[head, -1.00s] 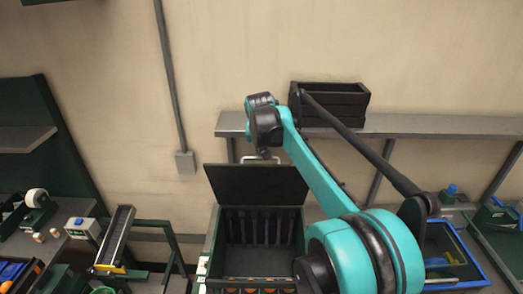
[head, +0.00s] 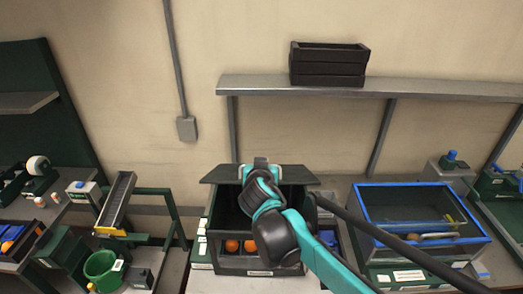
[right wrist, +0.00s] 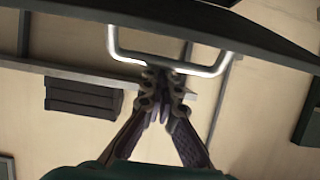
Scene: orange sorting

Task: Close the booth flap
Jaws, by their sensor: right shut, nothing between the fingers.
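The booth (head: 228,262) is a dark box in the middle of the head view, with oranges (head: 232,245) behind its front edge. Its dark flap (head: 218,175) appears as a narrow, foreshortened panel above the opening, tilted forward and not down on the box. The flap also crosses the top of the right wrist view (right wrist: 60,15), with its pale metal loop handle (right wrist: 113,42) below. My right gripper (right wrist: 165,78) is shut and empty, its fingertips at the handle's bar; whether they touch is unclear. In the head view my right wrist hides the fingers. My left gripper is out of view.
A dark crate (head: 328,68) stands on the wall shelf (head: 430,88) above. A blue-rimmed bin (head: 360,205) stands right of the booth. A green bucket (head: 101,268) and a sloped chute (head: 116,203) are at the left.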

